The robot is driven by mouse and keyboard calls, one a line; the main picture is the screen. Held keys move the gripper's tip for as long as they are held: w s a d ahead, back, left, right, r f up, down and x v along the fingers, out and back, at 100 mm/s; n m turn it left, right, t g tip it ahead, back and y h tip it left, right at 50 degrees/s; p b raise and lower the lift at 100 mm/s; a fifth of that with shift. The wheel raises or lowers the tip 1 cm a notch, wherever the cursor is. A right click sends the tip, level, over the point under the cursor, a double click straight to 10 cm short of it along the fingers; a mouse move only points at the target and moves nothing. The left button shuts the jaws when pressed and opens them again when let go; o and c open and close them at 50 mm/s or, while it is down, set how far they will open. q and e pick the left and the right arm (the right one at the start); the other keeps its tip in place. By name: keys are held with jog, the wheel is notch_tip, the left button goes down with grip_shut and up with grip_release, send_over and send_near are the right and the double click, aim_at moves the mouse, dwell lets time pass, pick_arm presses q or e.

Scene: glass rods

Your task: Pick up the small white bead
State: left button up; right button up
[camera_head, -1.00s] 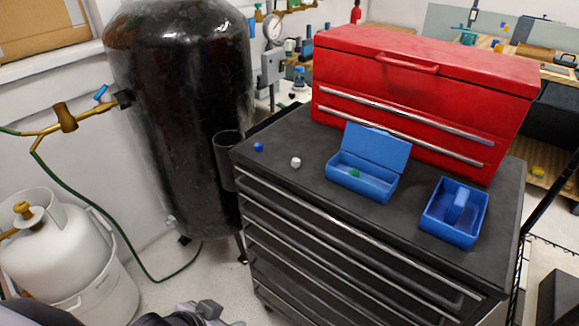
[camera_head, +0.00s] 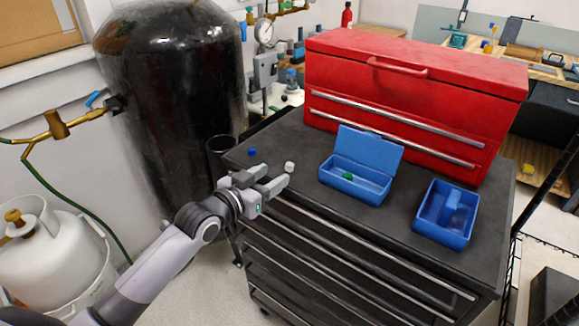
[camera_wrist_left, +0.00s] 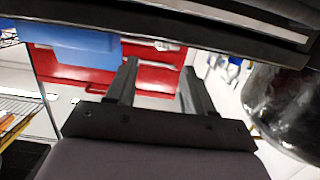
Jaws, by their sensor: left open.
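The small white bead (camera_head: 289,167) sits on the black top of the tool cabinet (camera_head: 300,197), near its front left edge. My left gripper (camera_head: 275,178) is open, just in front of and slightly left of the bead in the head view. Its jaws look empty. In the left wrist view the two fingers (camera_wrist_left: 158,92) stand apart, and the bead cannot be made out between them. I cannot tell the gripper's exact height above the cabinet top. My right gripper is not in view.
A blue bead (camera_head: 252,152) lies left of the white one. An open blue box (camera_head: 372,190) with a green piece (camera_head: 347,176) inside stands to the right, then a blue tray (camera_head: 420,212). A red toolbox (camera_head: 400,75) stands behind. A black tank (camera_head: 170,90) stands left.

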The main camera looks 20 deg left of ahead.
aim_at(287, 167)
pick_arm(q)
jog(key=shift+x, duration=3)
jog(key=shift+a+f, duration=0.15)
jog(key=shift+f, duration=0.05)
grip_shut()
